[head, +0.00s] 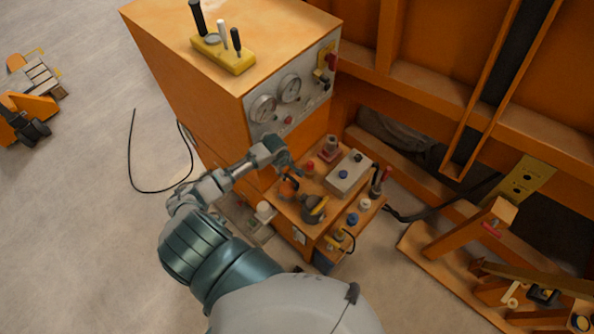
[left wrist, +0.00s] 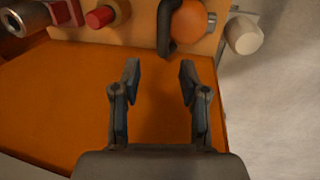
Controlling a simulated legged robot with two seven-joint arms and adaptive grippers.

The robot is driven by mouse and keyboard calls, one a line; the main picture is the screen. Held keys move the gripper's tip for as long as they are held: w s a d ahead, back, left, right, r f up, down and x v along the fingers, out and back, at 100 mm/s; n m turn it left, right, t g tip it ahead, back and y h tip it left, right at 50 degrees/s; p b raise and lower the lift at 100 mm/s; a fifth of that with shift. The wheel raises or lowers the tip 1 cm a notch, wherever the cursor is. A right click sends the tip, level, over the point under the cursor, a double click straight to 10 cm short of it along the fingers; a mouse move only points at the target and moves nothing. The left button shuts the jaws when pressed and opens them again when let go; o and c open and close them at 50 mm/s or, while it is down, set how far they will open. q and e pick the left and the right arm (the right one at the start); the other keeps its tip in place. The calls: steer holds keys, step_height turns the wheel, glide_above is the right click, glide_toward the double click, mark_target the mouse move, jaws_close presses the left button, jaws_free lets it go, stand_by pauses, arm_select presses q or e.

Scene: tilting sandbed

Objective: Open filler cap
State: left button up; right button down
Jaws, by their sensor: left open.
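Several cap-like fittings sit on and beside a low orange cabinet (head: 288,213); I cannot tell which one is the filler cap. A white cap (head: 264,210) is beside the cabinet's left side; a white cap also shows at the upper right of the left wrist view (left wrist: 243,34). A blue cap (head: 353,219) and a smaller pale cap (head: 365,205) are at its right side. My left gripper (head: 288,170) is over the cabinet's left part. In the left wrist view its two fingers (left wrist: 158,80) are apart with nothing between them. My right gripper is out of view.
A red button (left wrist: 100,17) and an orange knob (left wrist: 190,22) with a dark curved handle lie ahead of the fingers. A grey box (head: 348,172) sits on the cabinet. A tall orange cabinet with gauges (head: 263,108) stands behind. A black hose (head: 130,160) lies on open floor at left.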

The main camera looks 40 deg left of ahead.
mark_target(289, 176)
arm_select(q)
steer(key=f, duration=0.4)
steer(key=w+f+b, duration=0.1)
steer(key=f, duration=0.1)
steer(key=shift+d+f, duration=0.25)
steer(key=shift+r, duration=0.1)
steer(key=shift+c, duration=0.2)
steer(key=shift+a, duration=0.1)
jaws_close()
